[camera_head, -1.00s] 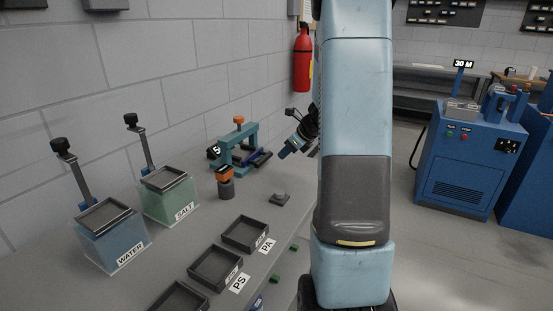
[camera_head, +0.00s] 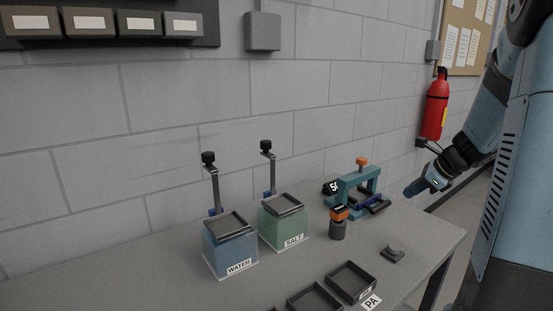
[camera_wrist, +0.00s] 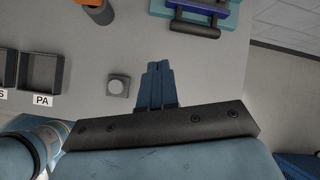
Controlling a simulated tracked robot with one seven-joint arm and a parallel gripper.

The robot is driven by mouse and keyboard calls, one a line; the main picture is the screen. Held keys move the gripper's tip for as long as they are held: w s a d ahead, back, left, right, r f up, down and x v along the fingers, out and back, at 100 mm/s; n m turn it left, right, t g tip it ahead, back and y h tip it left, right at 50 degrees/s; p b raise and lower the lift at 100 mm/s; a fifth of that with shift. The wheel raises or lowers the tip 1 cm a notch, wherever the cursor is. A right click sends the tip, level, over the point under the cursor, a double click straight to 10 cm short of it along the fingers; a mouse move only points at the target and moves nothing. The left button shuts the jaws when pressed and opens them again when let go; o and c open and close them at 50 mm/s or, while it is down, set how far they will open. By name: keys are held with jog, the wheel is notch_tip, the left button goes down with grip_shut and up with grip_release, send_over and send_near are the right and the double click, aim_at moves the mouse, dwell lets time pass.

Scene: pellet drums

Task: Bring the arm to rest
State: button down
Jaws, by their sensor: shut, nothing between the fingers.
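My gripper (camera_head: 413,190) is at the end of my blue arm, at the right of the head view, near the right end of the grey table (camera_head: 150,280). In the wrist view its two blue fingers (camera_wrist: 157,68) are together, with nothing between them. The fingers point over the table top, to the right of a small grey block with a round knob (camera_wrist: 118,88). They touch nothing that I can see.
Near my gripper is a teal frame (camera_head: 360,187) with an orange knob. A dark orange-topped cylinder (camera_head: 338,229), black PA tray (camera_head: 351,281), SALT tank (camera_head: 284,226) and WATER tank (camera_head: 229,252) stand leftward. A red extinguisher (camera_head: 434,108) hangs behind my arm.

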jog(key=s+a+r+n+h, duration=0.2)
jog(key=s+a+r+n, duration=0.3)
jog(key=s+a+n, duration=0.3)
jog(key=s+a+r+n+h, duration=0.2)
jog(key=s+a+r+n, duration=0.2)
jog(key=s+a+n, duration=0.5)
jog(key=s+n, duration=0.8)
jog(key=shift+a+r, duration=0.15)
jog(key=shift+r, duration=0.2)
